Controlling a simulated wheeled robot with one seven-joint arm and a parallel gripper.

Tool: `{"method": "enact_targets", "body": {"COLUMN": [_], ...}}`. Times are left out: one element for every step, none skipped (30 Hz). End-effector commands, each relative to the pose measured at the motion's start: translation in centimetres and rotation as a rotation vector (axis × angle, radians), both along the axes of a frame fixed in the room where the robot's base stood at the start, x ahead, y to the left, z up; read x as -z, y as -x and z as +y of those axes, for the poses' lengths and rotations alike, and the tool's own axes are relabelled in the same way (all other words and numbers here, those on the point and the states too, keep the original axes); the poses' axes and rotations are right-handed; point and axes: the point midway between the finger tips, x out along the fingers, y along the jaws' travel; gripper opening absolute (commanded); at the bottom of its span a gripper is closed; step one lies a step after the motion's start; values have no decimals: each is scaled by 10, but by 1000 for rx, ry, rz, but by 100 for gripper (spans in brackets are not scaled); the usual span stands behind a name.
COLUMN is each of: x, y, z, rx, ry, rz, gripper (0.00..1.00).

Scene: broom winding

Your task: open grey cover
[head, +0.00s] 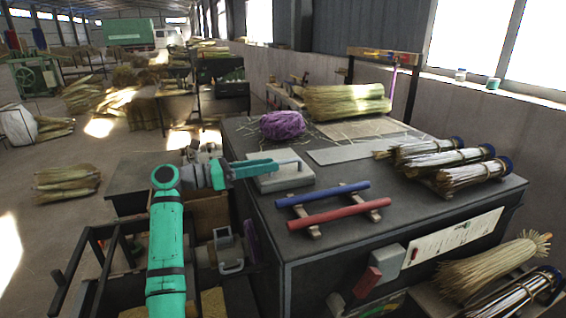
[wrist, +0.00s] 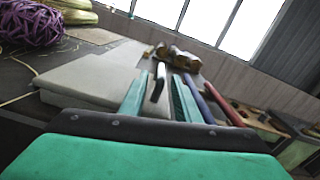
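The grey cover (head: 284,180) is a flat, light grey slab on the dark workbench, with a thin dark bar handle (head: 290,162) on top. In the wrist view the cover (wrist: 85,82) fills the left middle and looks closed. My green gripper (head: 272,166) reaches over the cover from the left at about handle height. In the wrist view its two green fingers stand apart, and the end of the dark handle (wrist: 159,82) shows between them. I cannot tell whether either finger touches it. What lies under the cover is hidden.
A blue rod (head: 322,194) and a red rod (head: 334,213) lie on wooden rests right of the cover. Purple twine (head: 282,125) sits behind it. Straw bundles (head: 445,165) lie at the bench's right. A pale flat board (head: 350,152) lies behind the rods.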

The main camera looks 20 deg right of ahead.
Motion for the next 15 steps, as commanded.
{"method": "enact_targets", "body": {"x": [0, 0, 0, 0, 0, 0, 0, 0, 0, 0, 0, 0, 0, 0, 0], "y": [1, 1, 0, 0, 0, 0, -1, -1, -1, -2, -2, -2, -2, -3, -3], "z": [-11, -16, -23, -27, -31, -37, -41, -43, -46, -48, -50, -52, -53, -54, -55], "rx": [4, 4, 3, 2, 2, 2, 2, 1, 0, -1, -2, -3, -3, -4, -4], "ry": [1, 1, 1, 1, 1, 2, 1, 1, 1, 1, 1, 0, 1, 1, 1], "rz": [-1, 0, 0, 0, 0, 1, 1, 1, 1, 1, 1, 1, 1, 1, 1], "gripper": [29, 29, 29, 29, 29, 29, 29, 29, 29, 29, 29, 29, 29, 29, 29]}}
